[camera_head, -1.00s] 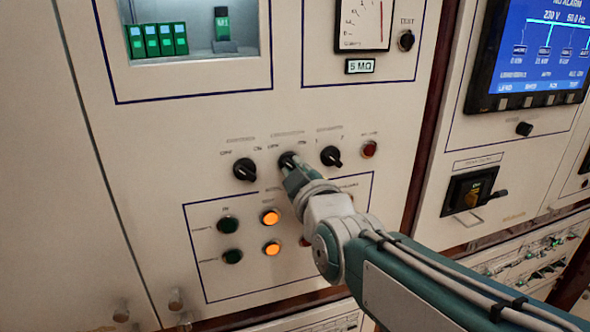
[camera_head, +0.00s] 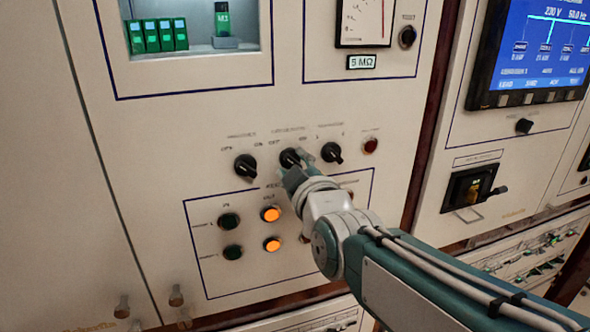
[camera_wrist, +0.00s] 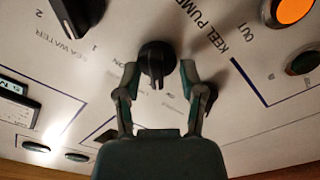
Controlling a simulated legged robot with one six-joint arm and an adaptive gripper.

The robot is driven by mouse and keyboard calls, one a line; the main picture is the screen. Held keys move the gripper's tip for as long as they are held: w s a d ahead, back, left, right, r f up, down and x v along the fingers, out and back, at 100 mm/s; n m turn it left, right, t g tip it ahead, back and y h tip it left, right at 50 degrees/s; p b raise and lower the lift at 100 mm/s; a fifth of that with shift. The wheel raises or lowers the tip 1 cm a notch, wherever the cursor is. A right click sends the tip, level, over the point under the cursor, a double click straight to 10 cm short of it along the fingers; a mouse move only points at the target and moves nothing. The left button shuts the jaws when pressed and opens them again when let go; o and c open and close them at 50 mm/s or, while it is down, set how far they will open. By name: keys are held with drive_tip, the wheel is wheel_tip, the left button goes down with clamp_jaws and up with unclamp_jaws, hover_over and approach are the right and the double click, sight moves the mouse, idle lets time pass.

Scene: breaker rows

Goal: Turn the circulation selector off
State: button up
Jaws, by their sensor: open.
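The circulation selector is the middle black rotary knob (camera_head: 290,157) of a row of three on the pale panel. Small labels above it are only partly readable. In the wrist view the knob (camera_wrist: 157,58) lies between my two fingertips, with its ridge pointing down in the picture. My gripper (camera_wrist: 160,72) is open, with one finger on each side of the knob; I cannot tell whether either touches it. In the head view my gripper (camera_head: 294,174) is at the knob's lower side and hides part of it.
Similar knobs flank it, left (camera_head: 245,167) and right (camera_head: 331,152). A red button (camera_head: 370,146) is farther right. Below, a blue-outlined section holds lit orange lamps (camera_head: 270,214) and dark green buttons (camera_head: 229,221). A screen (camera_head: 535,50) is at the upper right.

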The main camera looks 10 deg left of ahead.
drive_tip(key=v, duration=1.2)
drive_tip(key=shift+a+f, duration=0.1)
drive_tip(key=s+d+f+m+g+h, duration=0.4)
drive_tip(key=d+f+m, duration=0.3)
drive_tip(key=d+f, duration=0.2)
drive_tip(key=s+d+f+m+g+h, duration=0.4)
drive_tip(key=d+f+m, duration=0.4)
drive_tip(key=d, duration=0.4)
drive_tip(key=shift+s+f+m+g+h, duration=0.3)
drive_tip(key=shift+s+f+g+h, duration=0.15)
drive_tip(key=shift+g+h, duration=0.35)
drive_tip(key=shift+a, duration=0.1)
